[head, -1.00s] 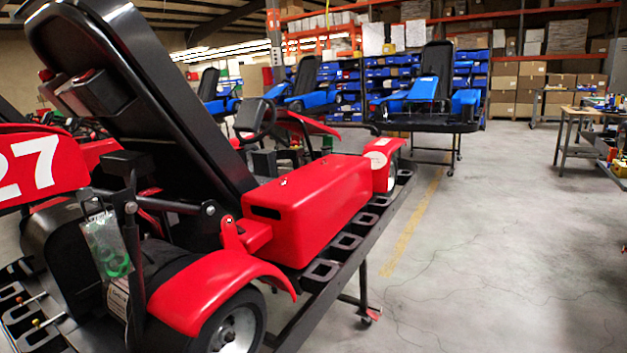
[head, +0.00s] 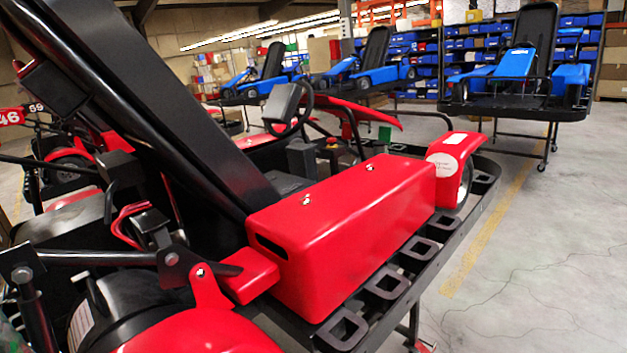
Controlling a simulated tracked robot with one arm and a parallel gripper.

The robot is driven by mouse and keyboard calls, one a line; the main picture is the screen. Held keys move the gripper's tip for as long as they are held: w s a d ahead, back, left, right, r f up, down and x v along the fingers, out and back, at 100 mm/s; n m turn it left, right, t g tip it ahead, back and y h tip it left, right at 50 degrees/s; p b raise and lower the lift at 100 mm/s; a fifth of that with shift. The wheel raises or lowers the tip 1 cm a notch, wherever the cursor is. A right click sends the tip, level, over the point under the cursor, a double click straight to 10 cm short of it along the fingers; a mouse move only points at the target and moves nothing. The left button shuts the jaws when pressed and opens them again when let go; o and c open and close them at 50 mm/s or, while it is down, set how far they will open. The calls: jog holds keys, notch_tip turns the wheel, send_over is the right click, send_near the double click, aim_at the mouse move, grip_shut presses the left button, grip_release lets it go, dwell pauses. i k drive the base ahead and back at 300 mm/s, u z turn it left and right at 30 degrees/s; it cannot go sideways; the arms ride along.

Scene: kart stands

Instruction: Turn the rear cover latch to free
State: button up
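The red cover (head: 350,230) is a long box along the near side of a red kart, with a dark slot in its near end. Two small silver fasteners sit on its top, one nearer (head: 306,199) and one farther (head: 370,167). A third silver fastener (head: 200,272) is on a red bracket at the near end. These may be latches; they are too small for me to tell how they are turned or which is the rear one. All look uncovered. My gripper is not in view.
The kart stands on a black rack (head: 343,328) with square loops along its edge. Its tall black seat (head: 150,90) leans across the left. A black bar (head: 100,258) crosses the near left. A blue kart (head: 515,65) stands at back right. The concrete floor (head: 550,240) at right is clear.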

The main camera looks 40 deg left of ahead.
aim_at(306, 200)
jog(key=u, duration=0.15)
jog(key=i, duration=1.7)
jog(key=u, duration=0.2)
